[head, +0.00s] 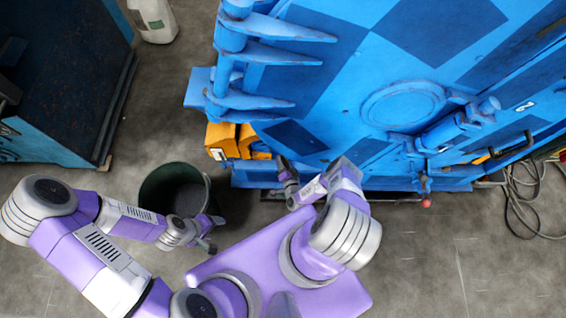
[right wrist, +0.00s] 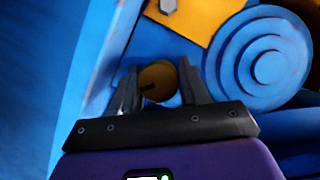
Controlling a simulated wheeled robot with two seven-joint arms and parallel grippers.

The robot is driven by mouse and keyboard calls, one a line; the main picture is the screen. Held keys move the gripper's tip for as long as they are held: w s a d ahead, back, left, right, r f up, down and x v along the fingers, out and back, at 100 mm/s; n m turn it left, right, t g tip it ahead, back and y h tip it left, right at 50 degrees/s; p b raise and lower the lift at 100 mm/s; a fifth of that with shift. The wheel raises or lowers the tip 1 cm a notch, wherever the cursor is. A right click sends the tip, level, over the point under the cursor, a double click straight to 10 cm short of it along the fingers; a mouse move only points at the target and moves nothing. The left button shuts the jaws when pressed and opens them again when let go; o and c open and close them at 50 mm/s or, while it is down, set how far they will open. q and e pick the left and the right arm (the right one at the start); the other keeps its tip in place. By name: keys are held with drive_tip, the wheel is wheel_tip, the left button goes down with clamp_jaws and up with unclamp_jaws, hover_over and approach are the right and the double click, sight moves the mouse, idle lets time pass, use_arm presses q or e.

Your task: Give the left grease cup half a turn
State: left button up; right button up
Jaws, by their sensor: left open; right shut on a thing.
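The grease cup (right wrist: 158,78) is a small round brass-coloured cap with a dark slot-like mark, seen in the right wrist view. My right gripper (right wrist: 160,92) is shut on it, with one dark finger on either side. In the head view my right gripper (head: 285,172) is at the lower front of the blue machine (head: 340,85), and the cup itself is hidden there. I cannot tell how far the cup is turned. My left gripper (head: 213,234) is open and empty, low beside the dark bucket, away from the machine.
The dark bucket (head: 150,190) stands on the floor by my left forearm. Yellow-orange parts (head: 222,138) show at the machine's lower left. A red-tipped lever (head: 425,200) sticks out right of my right gripper. A cable (head: 520,205) lies at far right. Floor at lower right is clear.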

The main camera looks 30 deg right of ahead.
drive_tip(key=shift+s+a+m+t, duration=0.1)
drive_tip(key=shift+m+t, duration=0.2)
drive_tip(key=shift+m, duration=0.4)
drive_tip(key=shift+f, duration=0.1)
drive_tip(key=o, duration=1)
drive_tip(key=shift+c, duration=0.2)
